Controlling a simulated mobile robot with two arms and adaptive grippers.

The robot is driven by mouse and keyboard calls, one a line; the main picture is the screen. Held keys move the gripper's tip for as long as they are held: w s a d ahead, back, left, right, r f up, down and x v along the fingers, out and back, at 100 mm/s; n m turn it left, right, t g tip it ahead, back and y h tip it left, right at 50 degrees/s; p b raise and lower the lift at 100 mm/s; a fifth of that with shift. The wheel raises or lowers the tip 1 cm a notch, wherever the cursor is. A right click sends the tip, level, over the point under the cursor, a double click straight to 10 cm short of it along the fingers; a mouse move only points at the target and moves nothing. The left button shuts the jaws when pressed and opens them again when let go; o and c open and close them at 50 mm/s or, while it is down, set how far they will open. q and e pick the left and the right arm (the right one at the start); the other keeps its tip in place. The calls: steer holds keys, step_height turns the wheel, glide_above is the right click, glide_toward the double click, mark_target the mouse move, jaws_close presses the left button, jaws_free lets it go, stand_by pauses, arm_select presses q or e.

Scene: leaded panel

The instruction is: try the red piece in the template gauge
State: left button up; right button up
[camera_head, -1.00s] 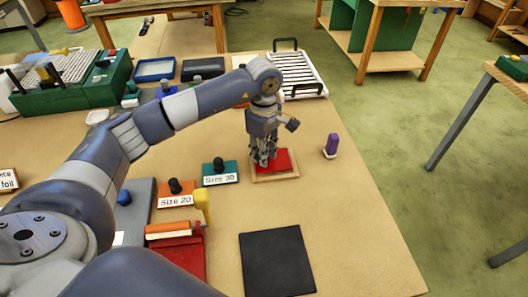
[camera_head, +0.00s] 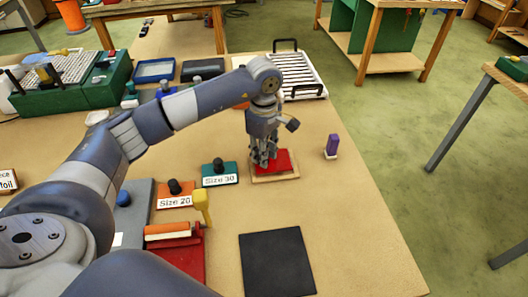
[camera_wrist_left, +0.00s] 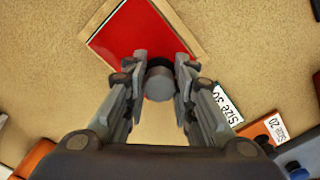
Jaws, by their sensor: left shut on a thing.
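The red piece (camera_head: 284,160) is a flat red shape at the wooden template gauge (camera_head: 275,179), right of the table's middle. My left gripper (camera_head: 266,160) is over it from above, fingers pointing down. In the left wrist view the fingers (camera_wrist_left: 160,75) are closed on a grey round knob (camera_wrist_left: 159,84) over the red piece (camera_wrist_left: 130,38). The gauge's wooden rim (camera_wrist_left: 178,22) shows along the right and upper left of the red. The near edge is hidden by the fingers, and I cannot tell whether the piece lies flat inside the rim. My right gripper is not in view.
A teal Size 30 block (camera_head: 220,174) and an orange Size 20 block (camera_head: 175,195) stand left of the gauge. A purple block (camera_head: 332,144) stands to its right. A black mat (camera_head: 277,262) lies in front, and a white rack (camera_head: 297,72) is behind.

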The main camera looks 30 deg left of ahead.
arm_select(q)
steer(key=shift+f+b, duration=0.9)
steer(key=shift+f, duration=0.1)
steer(key=o, duration=1.1)
steer(key=shift+c, duration=0.2)
steer(key=shift+r, duration=0.15)
step_height(320, 180, up, 12)
steer(key=shift+f, duration=0.1)
